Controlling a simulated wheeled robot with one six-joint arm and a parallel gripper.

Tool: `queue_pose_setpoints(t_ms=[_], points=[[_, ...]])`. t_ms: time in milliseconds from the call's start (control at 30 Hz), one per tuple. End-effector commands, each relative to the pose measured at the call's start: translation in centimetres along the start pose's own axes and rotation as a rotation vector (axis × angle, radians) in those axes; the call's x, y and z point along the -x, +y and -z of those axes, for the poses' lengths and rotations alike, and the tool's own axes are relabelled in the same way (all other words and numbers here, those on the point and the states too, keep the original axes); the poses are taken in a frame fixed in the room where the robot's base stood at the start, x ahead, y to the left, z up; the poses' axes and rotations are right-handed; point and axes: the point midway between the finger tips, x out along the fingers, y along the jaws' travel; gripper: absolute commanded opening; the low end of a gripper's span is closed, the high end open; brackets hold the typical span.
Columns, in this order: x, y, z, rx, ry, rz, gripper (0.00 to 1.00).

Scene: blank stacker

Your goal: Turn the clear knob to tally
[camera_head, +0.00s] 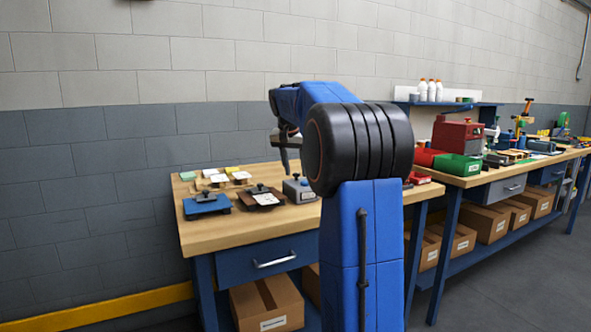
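On the wooden workbench (203,235) stands a small grey box (298,190) with a dark knob on top, probably the device with the knob, but no marking such as "tally" can be read. To its left are a dark brown device (261,197) with a pale label and a blue device (206,206), each with a small dark knob-like part. I cannot tell which part is the clear knob. My gripper (285,158) points down above the back of the bench, apart from the box. Its fingers are small and partly behind my arm, so its opening cannot be judged.
Several coloured pads (218,177) lie behind the devices. On the right, a second bench (465,178) carries a red bin (424,157), a green bin (459,167) and a red machine (459,137). My blue arm hides the first bench's right part. Cardboard boxes (268,302) stand below.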

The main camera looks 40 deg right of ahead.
Motion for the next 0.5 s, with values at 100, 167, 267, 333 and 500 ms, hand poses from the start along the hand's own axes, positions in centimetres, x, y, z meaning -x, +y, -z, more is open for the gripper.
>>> queue_pose_setpoints(t_ms=[100,167,267,333,500], points=[[0.02,0.0,0.0,0.0,0.0,0.0,0.4],[0.03,0.0,0.0,0.0,0.0,0.0,0.3],[0.05,0.0,0.0,0.0,0.0,0.0,0.07],[0.05,-0.01,0.0,0.0,0.0,0.0,0.0],[0.07,0.01,0.0,0.005,0.0,0.002,0.0]])
